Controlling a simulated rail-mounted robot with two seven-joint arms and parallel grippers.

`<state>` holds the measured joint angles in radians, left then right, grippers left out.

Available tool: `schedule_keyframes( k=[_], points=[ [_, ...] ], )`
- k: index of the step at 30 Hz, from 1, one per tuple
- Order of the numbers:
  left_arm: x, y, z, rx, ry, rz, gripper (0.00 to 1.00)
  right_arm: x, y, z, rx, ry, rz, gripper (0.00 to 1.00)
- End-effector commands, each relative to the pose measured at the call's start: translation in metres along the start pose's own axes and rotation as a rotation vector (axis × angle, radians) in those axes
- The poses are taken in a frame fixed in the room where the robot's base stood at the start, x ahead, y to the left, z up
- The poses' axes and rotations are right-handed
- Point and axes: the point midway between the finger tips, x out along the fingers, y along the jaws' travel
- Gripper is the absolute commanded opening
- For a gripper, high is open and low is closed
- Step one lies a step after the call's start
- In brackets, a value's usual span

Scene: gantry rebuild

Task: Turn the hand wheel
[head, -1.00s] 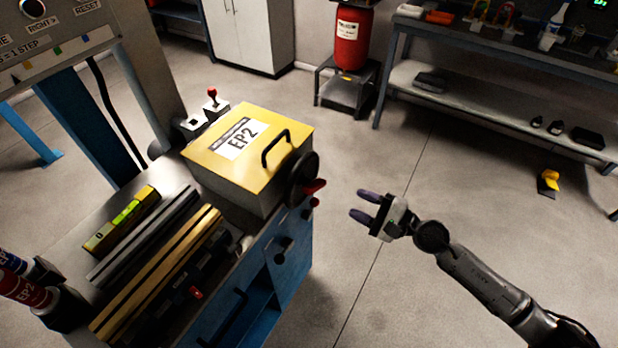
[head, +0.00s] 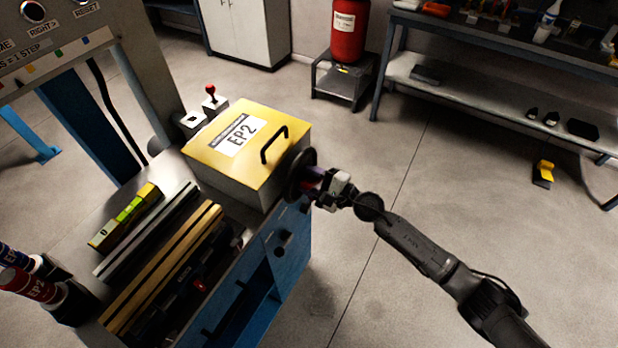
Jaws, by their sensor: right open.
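The hand wheel (head: 298,172) is a dark disc with a red handle, mounted on the right side of the blue cabinet beside the yellow-topped EP2 box. My right gripper (head: 315,183) is at the wheel, with its fingers pointing left over the handle area. The fingers overlap the red handle in the picture, so most of the handle is hidden. The jaws are open; I cannot tell whether they touch the handle. My left gripper is not in view.
The EP2 box (head: 262,145) with a black handle stands on the cabinet (head: 290,245). A spirit level (head: 125,215) and several bars lie to its left. A red-knobbed lever (head: 211,92) stands behind. Open floor (head: 400,270) lies to the right; a workbench (head: 480,40) is at the back.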

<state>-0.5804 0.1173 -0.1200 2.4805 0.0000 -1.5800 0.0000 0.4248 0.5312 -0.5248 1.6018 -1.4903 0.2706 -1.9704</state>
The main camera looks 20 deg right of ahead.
Motion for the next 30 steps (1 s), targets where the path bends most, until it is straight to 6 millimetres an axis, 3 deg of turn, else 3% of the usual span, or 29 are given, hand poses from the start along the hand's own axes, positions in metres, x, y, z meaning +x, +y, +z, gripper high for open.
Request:
schedule_keyframes(
  k=[11, 24, 30],
  points=[
    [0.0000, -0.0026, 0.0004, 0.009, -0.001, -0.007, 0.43, 0.0029, -0.0001, 0.0004, -0.001, -0.001, 0.000, 0.44],
    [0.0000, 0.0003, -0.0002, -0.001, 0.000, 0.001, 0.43, 0.0027, -0.0001, 0.0003, -0.001, -0.001, 0.000, 0.02],
    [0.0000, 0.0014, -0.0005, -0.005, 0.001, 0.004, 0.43, 0.0026, -0.0001, 0.0003, -0.001, 0.000, 0.000, 0.00]
  ],
)
